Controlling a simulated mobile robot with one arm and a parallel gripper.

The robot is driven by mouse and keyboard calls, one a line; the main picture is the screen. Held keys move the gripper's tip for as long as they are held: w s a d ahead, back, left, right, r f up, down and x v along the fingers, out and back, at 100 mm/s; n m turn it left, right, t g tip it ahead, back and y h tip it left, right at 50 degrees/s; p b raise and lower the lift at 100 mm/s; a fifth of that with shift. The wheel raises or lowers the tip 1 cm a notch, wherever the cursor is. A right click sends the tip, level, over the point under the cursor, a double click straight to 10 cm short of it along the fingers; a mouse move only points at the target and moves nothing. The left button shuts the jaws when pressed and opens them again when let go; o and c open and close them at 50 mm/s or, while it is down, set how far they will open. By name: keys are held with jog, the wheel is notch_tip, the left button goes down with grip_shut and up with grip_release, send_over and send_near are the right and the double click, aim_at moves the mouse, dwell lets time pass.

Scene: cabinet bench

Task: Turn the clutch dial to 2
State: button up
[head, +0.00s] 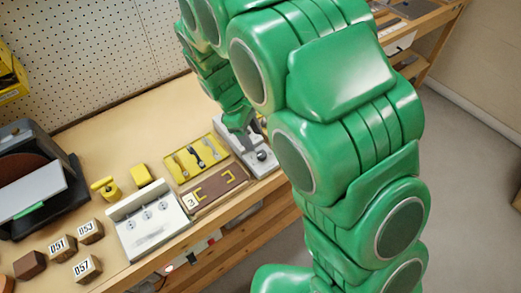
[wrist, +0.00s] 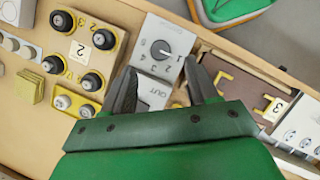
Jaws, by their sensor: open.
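The clutch dial (wrist: 160,49) is a round dark knob on a light grey panel (wrist: 180,36) in the wrist view. My gripper (wrist: 160,66) is open, one dark finger on each side of the panel's lower part, with nothing held. The dial lies between and just beyond the fingertips; I cannot tell the height gap. In the head view the grey panel (head: 265,165) is partly hidden by my green arm.
A yellow-edged board with several black knobs (wrist: 62,21) lies left of the panel in the wrist view. A brown board with yellow outlines (wrist: 245,92) and a 3 tag lies right. In the head view, a white switch box (head: 150,222) and numbered blocks (head: 90,231) stand further left.

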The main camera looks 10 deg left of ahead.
aim_at(262, 154)
jog(key=shift+x, duration=3.55)
jog(key=c, duration=1)
jog(key=shift+c, duration=0.2)
jog(key=shift+m, duration=0.4)
jog(key=m+g, duration=0.1)
jog(key=m, duration=0.2)
jog(key=shift+m+g+y, duration=0.3)
jog(key=shift+m+g, duration=0.1)
jog(key=shift+w+d+m+g+y, duration=0.1)
jog(key=shift+m+g+y, duration=0.45)
jog(key=shift+m, duration=1.55)
